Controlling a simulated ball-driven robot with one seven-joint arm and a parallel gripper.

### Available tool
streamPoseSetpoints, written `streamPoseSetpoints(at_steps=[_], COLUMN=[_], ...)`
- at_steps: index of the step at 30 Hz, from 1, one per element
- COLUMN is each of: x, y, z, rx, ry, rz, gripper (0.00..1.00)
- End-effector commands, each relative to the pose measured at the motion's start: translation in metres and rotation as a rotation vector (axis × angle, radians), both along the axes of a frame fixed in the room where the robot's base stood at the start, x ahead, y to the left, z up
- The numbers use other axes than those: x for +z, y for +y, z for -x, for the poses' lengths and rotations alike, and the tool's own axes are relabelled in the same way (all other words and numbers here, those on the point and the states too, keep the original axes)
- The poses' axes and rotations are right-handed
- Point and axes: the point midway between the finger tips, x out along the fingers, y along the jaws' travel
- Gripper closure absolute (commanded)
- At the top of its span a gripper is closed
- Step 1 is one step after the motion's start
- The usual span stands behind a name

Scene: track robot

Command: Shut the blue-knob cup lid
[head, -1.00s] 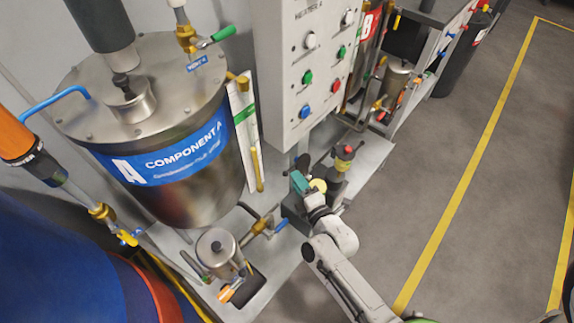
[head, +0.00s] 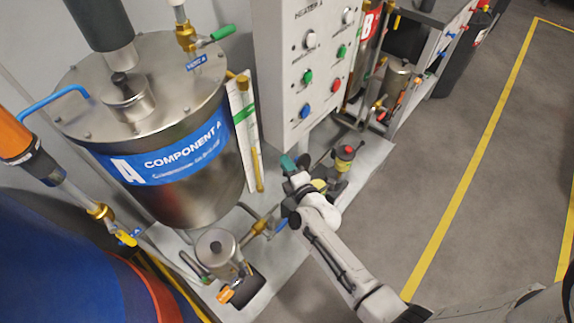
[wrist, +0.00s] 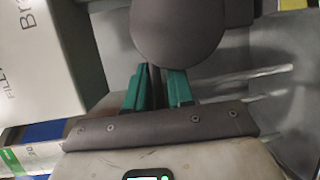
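A small metal cup with a round lid and dark centre knob (head: 216,243) stands low on the grey skid at the lower left of the head view. A blue lever end (head: 281,223) sits on the brass valve to its right. I cannot make out a blue knob on any lid. My gripper (head: 289,162) is right of and above this cup in the picture, below the control box.
The Component A tank (head: 150,130) stands at the left. The control box (head: 310,70) with coloured buttons hangs behind my gripper. A red-topped fitting (head: 345,153) stands right of my gripper. A second metal cup (head: 398,78) is farther back. Open floor lies right.

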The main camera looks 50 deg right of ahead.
Motion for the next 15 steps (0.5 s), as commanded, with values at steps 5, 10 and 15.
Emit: streamPoseSetpoints(at_steps=[5, 10, 15], x=[-0.0001, -0.0003, -0.0004], y=[0.0001, 0.0005, 0.0017], z=[0.0002, 0.0002, -0.0003], rx=[0.0, 0.001, 0.003], ry=[0.0, 0.001, 0.001], rz=[0.0, 0.0, -0.001], gripper=[0.95, 1.0, 1.0])
